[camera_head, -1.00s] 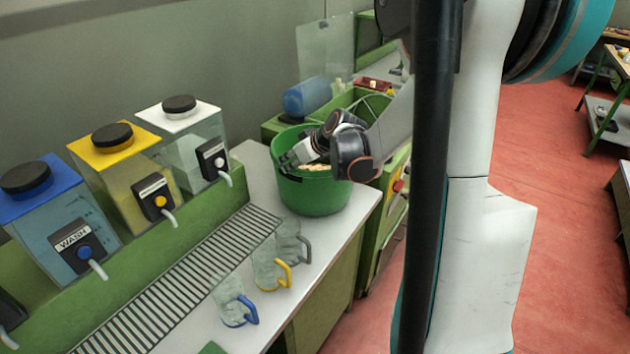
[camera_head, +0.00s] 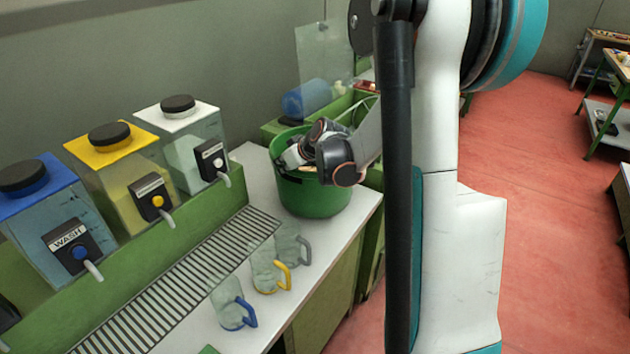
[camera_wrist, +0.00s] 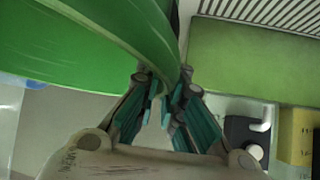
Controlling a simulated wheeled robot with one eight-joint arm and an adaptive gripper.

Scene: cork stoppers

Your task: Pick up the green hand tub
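The green hand tub (camera_head: 313,197) stands upright on the far end of the pale counter. Something light-coloured lies inside it, mostly hidden by my gripper. My gripper (camera_head: 288,158) is at the tub's rim, on the left side in the head view. In the wrist view the tub's green wall (camera_wrist: 60,50) fills the upper left. There the fingers of my gripper (camera_wrist: 164,82) are drawn close together on either side of the rim, with the rim between their tips. The tub's base appears to rest on the counter.
Several dispensers, including a blue one (camera_head: 48,225), a yellow one (camera_head: 122,185) and a white one (camera_head: 185,140), line the wall. Clear mugs with blue (camera_head: 230,305), yellow (camera_head: 265,272) and grey (camera_head: 290,245) handles stand beside the drain grille (camera_head: 190,275). A blue cylinder (camera_head: 305,100) lies behind the tub.

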